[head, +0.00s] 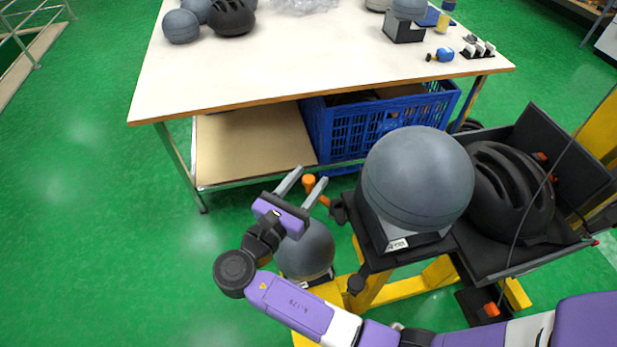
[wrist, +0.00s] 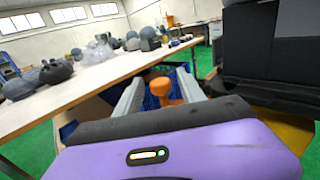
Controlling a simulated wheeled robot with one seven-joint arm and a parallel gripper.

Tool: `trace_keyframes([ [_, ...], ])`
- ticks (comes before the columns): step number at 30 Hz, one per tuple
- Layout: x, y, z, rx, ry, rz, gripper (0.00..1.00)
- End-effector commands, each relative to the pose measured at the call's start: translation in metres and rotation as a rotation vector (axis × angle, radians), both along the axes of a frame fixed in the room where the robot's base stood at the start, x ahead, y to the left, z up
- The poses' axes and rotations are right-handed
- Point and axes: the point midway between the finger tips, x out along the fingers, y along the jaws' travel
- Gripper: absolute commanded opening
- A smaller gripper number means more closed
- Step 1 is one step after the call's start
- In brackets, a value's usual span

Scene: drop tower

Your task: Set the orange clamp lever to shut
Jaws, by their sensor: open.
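The orange clamp lever (head: 309,183) has a round knob and sits at the left side of the black clamp beside the grey ball-shaped headform (head: 417,177). My gripper (head: 313,174) is open, its two grey fingers pointing up and away. The knob appears between the fingers in the head view. In the wrist view the orange lever (wrist: 160,87) also stands between the fingers, with its arm running toward the lower right. I cannot tell whether the fingers touch it. The lower part of the lever is partly hidden by my gripper in the wrist view.
A white-topped workbench (head: 300,60) with a blue crate (head: 385,125) on its lower shelf stands behind the lever. A black helmet (head: 510,190) lies in a dark tray at right. A second grey ball (head: 306,252) sits below my gripper.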

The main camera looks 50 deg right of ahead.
Motion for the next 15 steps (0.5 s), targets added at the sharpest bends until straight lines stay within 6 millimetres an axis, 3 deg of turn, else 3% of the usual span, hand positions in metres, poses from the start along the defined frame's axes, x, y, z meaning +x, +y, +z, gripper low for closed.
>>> trace_keyframes([
  [11,0.0013,-0.0065,-0.0002,0.001,-0.001,0.001,0.47],
  [15,0.0011,-0.0064,-0.0003,0.001,-0.001,0.001,0.19],
])
